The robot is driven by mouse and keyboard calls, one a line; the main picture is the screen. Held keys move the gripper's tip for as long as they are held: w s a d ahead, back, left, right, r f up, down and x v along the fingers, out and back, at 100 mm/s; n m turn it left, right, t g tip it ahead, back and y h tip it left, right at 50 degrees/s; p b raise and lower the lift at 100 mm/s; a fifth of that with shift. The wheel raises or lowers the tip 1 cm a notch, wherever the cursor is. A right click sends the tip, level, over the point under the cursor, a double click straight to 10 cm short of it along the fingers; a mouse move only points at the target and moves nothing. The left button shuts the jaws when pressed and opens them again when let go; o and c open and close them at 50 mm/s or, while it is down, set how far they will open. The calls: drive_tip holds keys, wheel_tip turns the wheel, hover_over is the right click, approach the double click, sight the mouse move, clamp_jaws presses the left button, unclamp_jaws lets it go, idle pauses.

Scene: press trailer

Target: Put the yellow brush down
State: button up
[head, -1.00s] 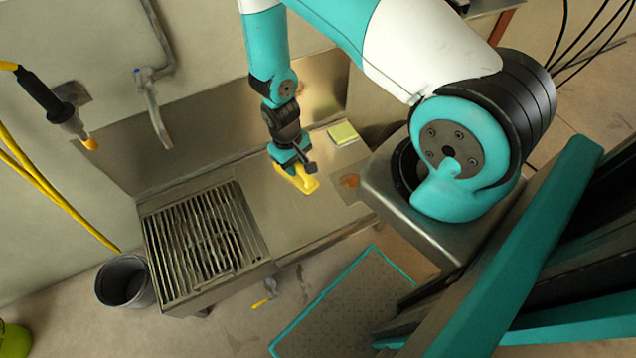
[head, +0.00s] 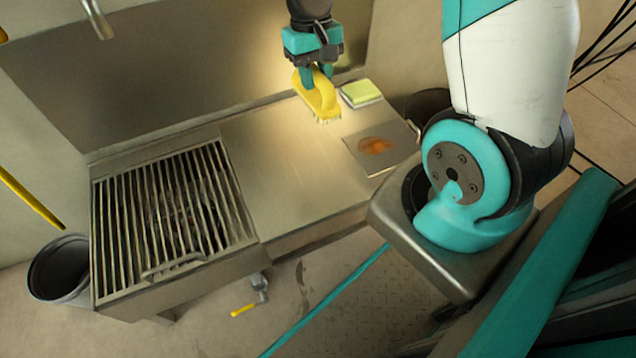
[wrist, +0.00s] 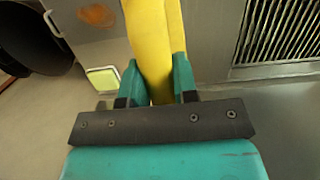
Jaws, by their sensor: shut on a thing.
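The yellow brush (head: 319,97) has a yellow body and pale bristles. My gripper (head: 317,74) is shut on it. In the head view the brush hangs tilted, bristles at its lower right, over the back of the steel counter (head: 285,160). I cannot tell whether the bristles touch the counter. In the wrist view the brush (wrist: 155,45) runs up between the two teal fingers (wrist: 161,85), and its far end is cut off by the frame's top.
A green-and-white sponge (head: 361,93) lies right of the brush. A plate with an orange-brown stain (head: 376,147) is in front of it. A slatted grate (head: 170,215) fills the counter's left. The counter's middle is bare. A dark bucket (head: 62,268) stands at lower left.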

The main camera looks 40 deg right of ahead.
drive_tip(key=shift+s+d+f+b, duration=0.2)
drive_tip(key=shift+s+f+b, duration=0.25)
drive_tip(key=shift+b, duration=0.25)
drive_tip(key=shift+f+b, duration=0.2)
drive_tip(key=shift+b, duration=0.1)
wheel_tip(320, 180, down, 19)
drive_tip(key=b, duration=0.9)
drive_tip(key=shift+f, duration=0.1)
drive_tip(key=shift+f, duration=0.15)
drive_tip(key=o, duration=0.8)
drive_tip(key=shift+o, duration=0.2)
